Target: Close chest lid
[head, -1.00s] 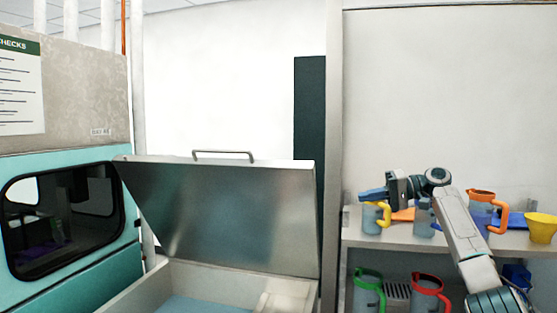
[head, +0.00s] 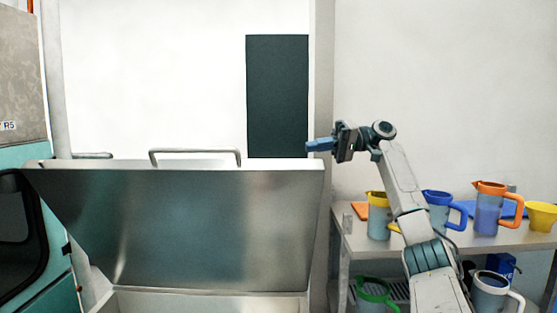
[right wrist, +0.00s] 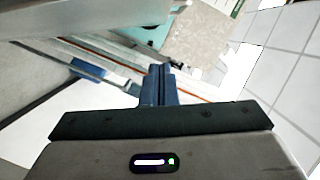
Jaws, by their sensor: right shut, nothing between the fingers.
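The chest lid (head: 185,225) is a broad metal panel standing open in the head view, tilted up, with a bar handle (head: 195,152) on its top edge. The chest (head: 200,302) shows only as a rim at the bottom of the picture. My right gripper (head: 312,146) is shut and empty, its blue fingers pointing left, a little above the lid's top right corner in the picture. In the right wrist view the blue fingertips (right wrist: 158,72) are together with nothing between them. My left gripper is not in view.
A shelf (head: 420,236) on the right bears several jugs, among them an orange-rimmed one (head: 487,210), and a yellow funnel-like cup (head: 541,215). A teal cabinet (head: 50,255) with a dark window stands on the left. A dark panel (head: 277,95) is on the wall behind.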

